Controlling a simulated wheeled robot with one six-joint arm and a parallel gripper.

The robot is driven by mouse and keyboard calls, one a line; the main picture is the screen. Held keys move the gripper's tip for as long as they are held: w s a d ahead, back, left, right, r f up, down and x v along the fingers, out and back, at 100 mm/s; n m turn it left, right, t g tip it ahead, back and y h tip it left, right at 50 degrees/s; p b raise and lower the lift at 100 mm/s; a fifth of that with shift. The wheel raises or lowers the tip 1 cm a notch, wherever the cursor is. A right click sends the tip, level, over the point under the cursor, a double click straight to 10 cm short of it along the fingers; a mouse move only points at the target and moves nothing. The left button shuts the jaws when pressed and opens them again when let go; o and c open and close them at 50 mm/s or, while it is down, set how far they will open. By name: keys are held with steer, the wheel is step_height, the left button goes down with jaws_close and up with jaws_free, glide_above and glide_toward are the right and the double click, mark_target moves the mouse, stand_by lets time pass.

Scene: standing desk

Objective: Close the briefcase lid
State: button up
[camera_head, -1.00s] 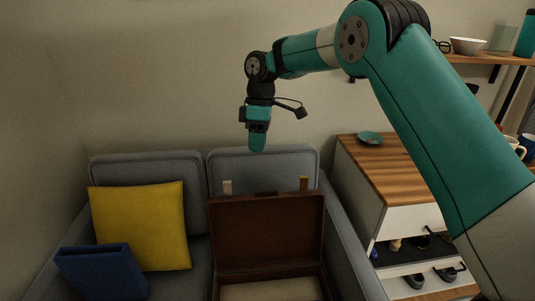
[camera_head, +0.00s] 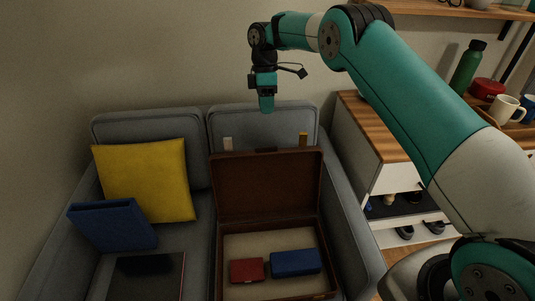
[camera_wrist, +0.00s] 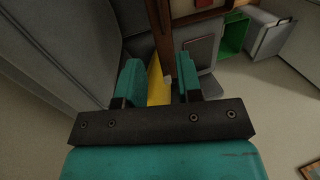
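The brown briefcase (camera_head: 217,262) lies open on the grey sofa, its lid (camera_head: 268,185) standing upright at the back. A red item (camera_head: 247,270) and a blue item (camera_head: 296,262) lie inside it. My gripper (camera_head: 266,104) hangs above the lid's top edge, in front of the sofa back as seen from the head, apart from the lid. In the wrist view my gripper (camera_wrist: 158,78) has its two teal fingers apart. A brown edge, probably the lid, and a yellow surface show beyond them; I see nothing held.
A yellow cushion (camera_head: 146,180) and a blue binder-like item (camera_head: 112,225) sit left on the sofa, with a dark flat item (camera_head: 147,277) in front. A wood-topped cabinet (camera_head: 360,125) stands right. A shelf (camera_head: 450,8) is on the wall. Air above the briefcase is clear.

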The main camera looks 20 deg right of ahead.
steer(key=x, duration=1.2)
steer(key=shift+f+b, duration=0.35)
jaws_close()
